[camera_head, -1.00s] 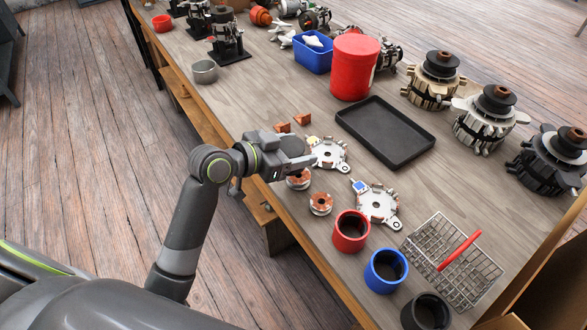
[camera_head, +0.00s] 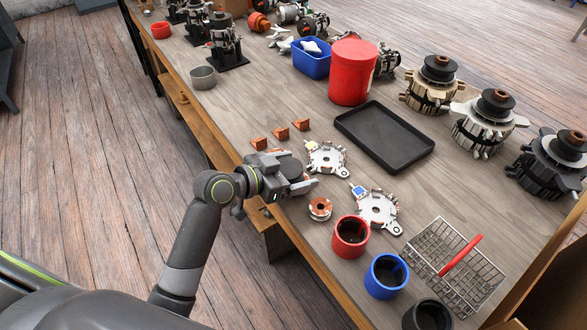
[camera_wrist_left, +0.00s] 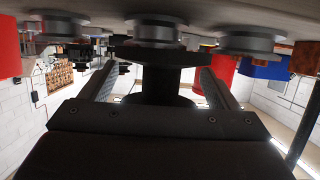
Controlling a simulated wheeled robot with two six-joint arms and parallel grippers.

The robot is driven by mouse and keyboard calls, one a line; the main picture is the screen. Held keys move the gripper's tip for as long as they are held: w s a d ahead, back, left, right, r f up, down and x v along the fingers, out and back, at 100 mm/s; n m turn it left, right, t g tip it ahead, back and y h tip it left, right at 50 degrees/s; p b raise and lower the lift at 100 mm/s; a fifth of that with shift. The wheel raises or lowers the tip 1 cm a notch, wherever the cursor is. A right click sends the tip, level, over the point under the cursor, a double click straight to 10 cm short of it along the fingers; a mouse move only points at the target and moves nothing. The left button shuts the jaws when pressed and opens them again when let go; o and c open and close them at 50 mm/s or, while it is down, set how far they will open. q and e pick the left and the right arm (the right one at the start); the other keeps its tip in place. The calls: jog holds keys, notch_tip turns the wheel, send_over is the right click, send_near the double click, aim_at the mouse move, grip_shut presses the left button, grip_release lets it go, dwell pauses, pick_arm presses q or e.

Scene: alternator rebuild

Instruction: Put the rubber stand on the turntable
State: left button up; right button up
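My left gripper (camera_head: 303,188) is over the near edge of the workbench, beside the copper-wound ring. In the left wrist view, a black piece, which I take to be the rubber stand (camera_wrist_left: 160,98), is between its two fingers. The stand has a round disc, a narrower stem and a wider part beyond. Its dark disc also shows in the head view (camera_head: 290,168). The fingers appear closed on it, though the contact is partly hidden. I cannot pick out a turntable in either view. My right gripper is not in view.
A copper-wound ring (camera_head: 320,208), silver plates (camera_head: 377,208), a red cup (camera_head: 350,238) and a blue cup (camera_head: 386,272) are close by. A wire basket (camera_head: 455,268) stands at right, a black tray (camera_head: 392,126) farther back. Bare bench (camera_head: 255,105) lies beyond the copper blocks (camera_head: 280,132).

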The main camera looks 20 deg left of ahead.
pick_arm(q)
jog(key=shift+r, duration=0.2)
jog(key=shift+s+a, duration=0.25)
jog(key=shift+s, duration=0.05)
jog(key=v, duration=1.1)
jog(key=shift+s+r, duration=0.1)
jog(key=shift+s, duration=0.05)
